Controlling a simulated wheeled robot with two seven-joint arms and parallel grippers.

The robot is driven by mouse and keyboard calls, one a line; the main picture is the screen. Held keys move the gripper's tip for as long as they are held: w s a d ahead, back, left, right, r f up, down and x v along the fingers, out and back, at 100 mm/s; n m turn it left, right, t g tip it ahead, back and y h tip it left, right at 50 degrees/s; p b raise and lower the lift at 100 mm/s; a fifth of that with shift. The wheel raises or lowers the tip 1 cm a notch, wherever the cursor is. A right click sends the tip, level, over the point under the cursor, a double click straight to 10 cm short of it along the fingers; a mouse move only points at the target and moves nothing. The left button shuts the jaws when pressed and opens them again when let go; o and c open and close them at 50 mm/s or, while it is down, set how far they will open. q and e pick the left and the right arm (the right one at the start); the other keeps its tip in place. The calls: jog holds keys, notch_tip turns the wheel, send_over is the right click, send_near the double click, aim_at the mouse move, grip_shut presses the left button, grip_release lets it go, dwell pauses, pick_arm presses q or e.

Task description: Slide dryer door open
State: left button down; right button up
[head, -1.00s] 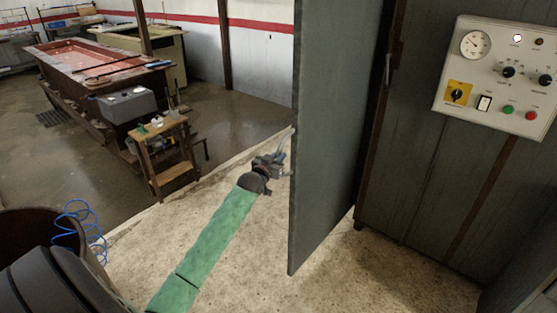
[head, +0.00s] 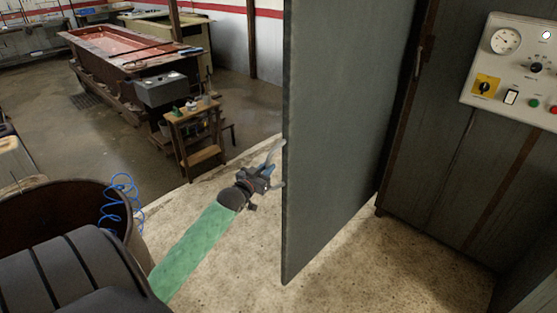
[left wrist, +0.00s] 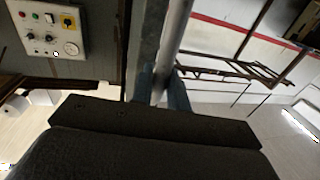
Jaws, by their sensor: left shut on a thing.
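The dryer door (head: 335,140) is a tall dark grey panel standing out from the grey dryer cabinet (head: 455,165), with a dark opening edge behind it. My left gripper (head: 272,174) is at the door's left edge, on its far side in the head view. In the left wrist view a round grey bar (left wrist: 174,40), the door's handle, runs down between my left fingers (left wrist: 160,90), which are shut on it. The door hides part of the handle in the head view. My right gripper is not in view.
A control panel (head: 520,70) with knobs and buttons is on the cabinet at right. A brown drum (head: 50,212) with a coiled blue hose (head: 122,195) stands at left. A small wooden stand (head: 196,135) is behind my arm. The pale floor around the door is clear.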

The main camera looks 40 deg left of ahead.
pick_arm(q)
jog(key=s, duration=0.4)
jog(key=shift+s+a+r, duration=0.15)
jog(key=shift+s+a, duration=0.05)
jog(key=shift+a, duration=0.15)
jog(key=c, duration=1.4)
grip_release()
jog(key=shift+s, duration=0.1)
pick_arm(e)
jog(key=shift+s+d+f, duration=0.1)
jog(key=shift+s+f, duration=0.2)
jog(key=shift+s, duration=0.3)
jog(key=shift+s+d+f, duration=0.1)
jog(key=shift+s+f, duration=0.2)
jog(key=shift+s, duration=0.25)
pick_arm(q)
jog(key=s+b, duration=0.2)
jog(key=s, duration=0.5)
jog(key=shift+s+d+b, duration=0.35)
jog(key=shift+d+b, duration=0.05)
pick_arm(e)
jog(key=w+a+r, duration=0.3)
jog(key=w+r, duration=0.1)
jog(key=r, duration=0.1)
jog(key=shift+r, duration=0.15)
